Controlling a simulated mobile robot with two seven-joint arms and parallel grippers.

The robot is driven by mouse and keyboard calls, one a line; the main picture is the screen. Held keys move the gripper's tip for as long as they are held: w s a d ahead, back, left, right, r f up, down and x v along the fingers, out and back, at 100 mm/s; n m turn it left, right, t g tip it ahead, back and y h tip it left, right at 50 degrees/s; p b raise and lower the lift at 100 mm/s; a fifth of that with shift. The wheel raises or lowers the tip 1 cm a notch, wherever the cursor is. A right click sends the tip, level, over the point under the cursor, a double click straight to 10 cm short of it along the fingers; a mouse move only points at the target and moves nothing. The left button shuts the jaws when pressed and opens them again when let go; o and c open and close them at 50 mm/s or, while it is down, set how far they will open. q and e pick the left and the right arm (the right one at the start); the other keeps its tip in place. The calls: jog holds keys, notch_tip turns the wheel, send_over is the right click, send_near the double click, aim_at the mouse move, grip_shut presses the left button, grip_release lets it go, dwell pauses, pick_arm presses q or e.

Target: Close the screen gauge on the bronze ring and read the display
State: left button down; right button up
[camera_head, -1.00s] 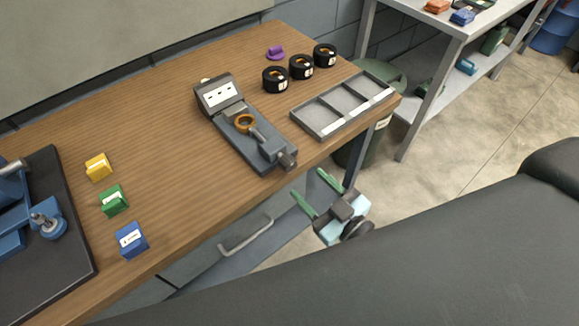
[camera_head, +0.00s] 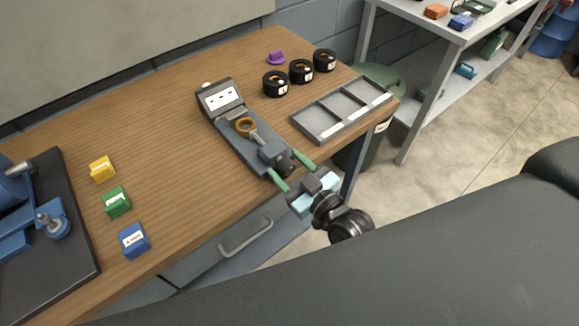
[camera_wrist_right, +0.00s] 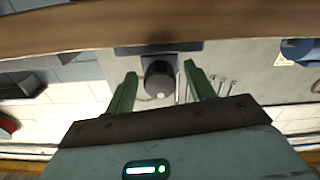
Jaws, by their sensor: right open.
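The screen gauge lies on the wooden table in the head view, a dark grey body (camera_head: 235,140) with a tilted display (camera_head: 221,99) at its far end. The display shows a few dark marks, too small to read. The bronze ring (camera_head: 245,127) sits on the gauge in its measuring area. A dark knob (camera_wrist_right: 158,80) is at the gauge's near end. My right gripper (camera_head: 286,168) is open at that end, its green fingers on either side of the knob. In the right wrist view the knob shows between the fingertips, with gaps beside it. My left gripper is not in view.
A grey divided tray (camera_head: 318,136) lies right of the gauge. Yellow, green (camera_head: 116,202) and blue blocks lie left. A blue device rests on a black mat (camera_head: 75,265). A drawer handle (camera_head: 245,237) juts below the edge.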

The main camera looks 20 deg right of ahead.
jog(key=c, duration=1)
jog(key=shift+o, duration=0.2)
